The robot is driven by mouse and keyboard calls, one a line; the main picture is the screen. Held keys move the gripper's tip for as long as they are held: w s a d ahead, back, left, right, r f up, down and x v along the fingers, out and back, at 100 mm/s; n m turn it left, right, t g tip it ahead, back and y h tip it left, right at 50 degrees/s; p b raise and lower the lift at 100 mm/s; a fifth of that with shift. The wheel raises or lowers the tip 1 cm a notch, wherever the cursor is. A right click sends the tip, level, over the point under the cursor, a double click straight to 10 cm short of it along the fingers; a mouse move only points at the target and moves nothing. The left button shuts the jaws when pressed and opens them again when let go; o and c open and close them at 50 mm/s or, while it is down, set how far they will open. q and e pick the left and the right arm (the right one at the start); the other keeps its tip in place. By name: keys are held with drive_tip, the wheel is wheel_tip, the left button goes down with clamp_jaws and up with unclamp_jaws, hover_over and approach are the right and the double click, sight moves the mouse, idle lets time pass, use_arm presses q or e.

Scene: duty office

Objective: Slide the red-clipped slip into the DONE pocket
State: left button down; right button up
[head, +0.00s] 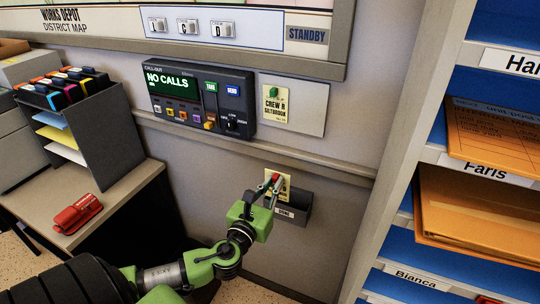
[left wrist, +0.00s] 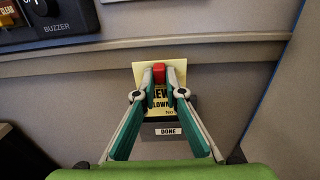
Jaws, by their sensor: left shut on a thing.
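The red-clipped slip (left wrist: 178,78) is a pale yellow card with black print and a red clip (left wrist: 158,70) at its top. My left gripper (left wrist: 159,88) is shut on the red clip. The slip hangs upright just above and in front of the dark DONE pocket (left wrist: 190,131) on the wall; I cannot tell whether its lower edge is inside. In the head view the slip (head: 286,184) shows beside my left gripper (head: 271,188), at the left part of the pocket (head: 297,212). My right gripper is not in view.
A call-out box (head: 203,100) reading NO CALLS is on the wall above. A green-clipped CREW B card (head: 275,108) hangs on a plate right of it. Shelves with orange folders (head: 480,215) stand at right. A desk (head: 120,200) with a red stapler (head: 77,213) is at left.

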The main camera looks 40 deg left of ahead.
use_arm(q)
drive_tip(key=w+f, duration=0.1)
drive_tip(key=w, duration=0.1)
drive_tip(key=w+f+b, duration=0.1)
drive_tip(key=w+f, duration=0.1)
drive_tip(key=w+a+f+b, duration=0.1)
drive_tip(key=w+f, duration=0.1)
drive_tip(key=w, duration=0.1)
drive_tip(key=shift+w+f, duration=0.1)
drive_tip(key=shift+w, duration=0.15)
idle(0.4)
idle(0.6)
drive_tip(key=shift+f, duration=0.1)
